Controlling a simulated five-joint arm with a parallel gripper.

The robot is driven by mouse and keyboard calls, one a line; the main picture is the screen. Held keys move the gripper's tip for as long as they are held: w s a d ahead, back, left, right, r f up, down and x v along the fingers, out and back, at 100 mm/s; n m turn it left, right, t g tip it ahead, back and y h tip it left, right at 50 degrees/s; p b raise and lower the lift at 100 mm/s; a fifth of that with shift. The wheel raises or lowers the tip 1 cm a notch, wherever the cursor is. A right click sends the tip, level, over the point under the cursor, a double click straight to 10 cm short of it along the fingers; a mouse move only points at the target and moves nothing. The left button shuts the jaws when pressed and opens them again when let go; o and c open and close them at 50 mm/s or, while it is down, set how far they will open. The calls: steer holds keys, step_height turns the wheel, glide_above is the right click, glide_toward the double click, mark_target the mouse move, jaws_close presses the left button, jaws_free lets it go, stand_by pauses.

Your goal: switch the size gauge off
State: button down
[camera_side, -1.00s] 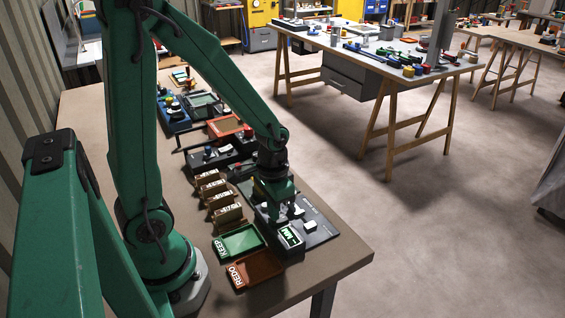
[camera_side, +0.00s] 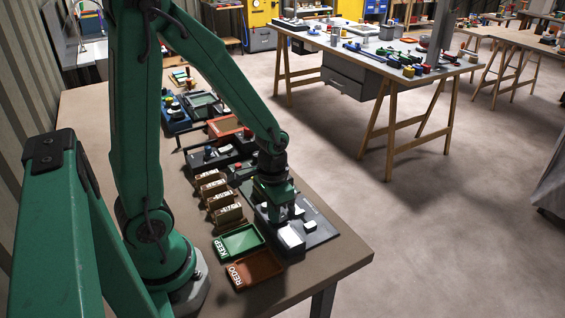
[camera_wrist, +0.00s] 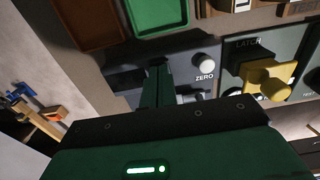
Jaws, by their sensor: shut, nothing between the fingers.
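The size gauge is a dark box with a tilted display (camera_side: 291,236), near the front end of the bench in the side view. Its display face is plain pale grey with no characters showing. In the wrist view the gauge's dark panel (camera_wrist: 125,78) carries a white round button marked ZERO (camera_wrist: 205,61). My gripper (camera_side: 279,217) points down just behind the display. In the wrist view my gripper's fingers (camera_wrist: 158,80) are together and empty, over the panel left of the ZERO button. They hide part of the panel, so I cannot tell whether they touch a switch.
A green KEEP tray (camera_side: 239,241) and a brown REDO tray (camera_side: 258,268) lie left of the gauge. A yellow knob under the word LATCH (camera_wrist: 268,80) stands close right of the gauge panel.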

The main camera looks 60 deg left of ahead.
steer(key=shift+r, duration=0.1)
step_height(320, 180, up, 7)
stand_by(1.1)
stand_by(0.3)
steer(key=s+d+r+t, duration=0.1)
steer(key=s+r+t, duration=0.1)
steer(key=r, duration=0.4)
steer(key=s+d+r+t, duration=0.1)
steer(key=s+r+t, duration=0.1)
steer(key=r, duration=0.5)
steer(key=shift+s+d+t, duration=0.25)
steer(key=shift+d+t, duration=0.05)
steer(key=shift+t, duration=0.5)
stand_by(0.3)
